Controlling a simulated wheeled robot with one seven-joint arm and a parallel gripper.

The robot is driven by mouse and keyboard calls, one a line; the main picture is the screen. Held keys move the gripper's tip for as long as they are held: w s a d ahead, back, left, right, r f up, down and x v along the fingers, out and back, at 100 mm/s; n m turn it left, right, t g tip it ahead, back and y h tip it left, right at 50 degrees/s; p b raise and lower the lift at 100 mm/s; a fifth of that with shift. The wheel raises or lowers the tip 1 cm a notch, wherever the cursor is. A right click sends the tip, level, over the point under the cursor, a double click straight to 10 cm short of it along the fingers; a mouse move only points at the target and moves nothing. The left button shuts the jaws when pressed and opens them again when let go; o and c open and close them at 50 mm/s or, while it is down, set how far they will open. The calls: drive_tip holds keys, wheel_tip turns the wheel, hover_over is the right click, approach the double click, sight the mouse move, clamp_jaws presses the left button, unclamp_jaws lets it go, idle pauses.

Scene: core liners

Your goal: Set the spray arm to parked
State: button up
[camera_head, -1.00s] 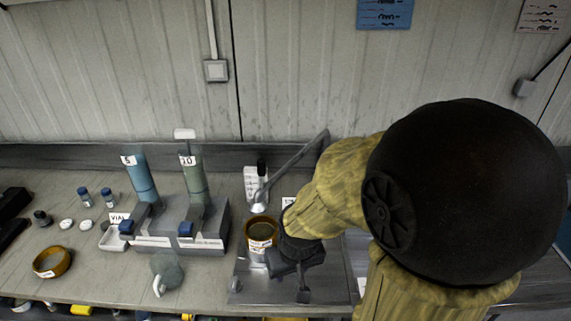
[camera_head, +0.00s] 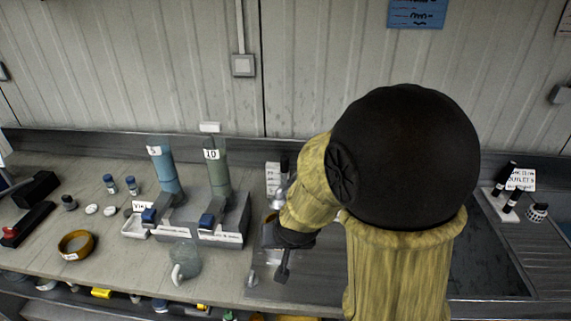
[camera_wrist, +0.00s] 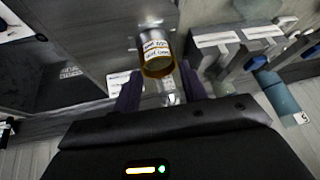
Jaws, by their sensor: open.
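The spray arm, a grey bar ending in a pale nozzle (camera_head: 281,191), is mostly hidden behind my arm in the head view; I cannot tell its setting. Below the nozzle, a brown-rimmed cup (camera_head: 269,217) is largely covered by my wrist. In the wrist view the labelled amber cup (camera_wrist: 157,48) shows just beyond and between my fingers. My gripper (camera_wrist: 159,75) is open, with nothing seen held. A pale piece (camera_wrist: 170,97) lies between the fingers; I cannot tell whether it belongs to the spray arm.
A stand with a blue tube (camera_head: 164,172) and a green tube (camera_head: 217,174) stands left of my arm. A dark recessed area (camera_head: 487,265) and black-capped bottles (camera_head: 507,200) lie right.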

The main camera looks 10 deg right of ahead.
sight(283, 165)
drive_tip(key=w+a+m+t+h, duration=0.2)
drive_tip(key=w+a+t, duration=0.1)
drive_tip(key=w, duration=0.4)
drive_tip(key=a+r+m+t+h, duration=0.3)
drive_tip(key=r+h, duration=0.4)
drive_tip(key=h, duration=0.3)
drive_tip(key=shift+r+m+t, duration=0.3)
drive_tip(key=shift+m+t, duration=0.2)
drive_tip(key=shift+t, duration=0.6)
drive_tip(key=shift+w, duration=0.1)
drive_tip(key=p+x, duration=0.5)
drive_tip(key=x, duration=1.1)
drive_tip(key=shift+w+d, duration=0.1)
drive_tip(key=shift+w, duration=0.05)
drive_tip(key=shift+w+d+f+p, duration=0.1)
drive_tip(key=shift+w+d+p, duration=0.2)
drive_tip(key=shift+w, duration=0.1)
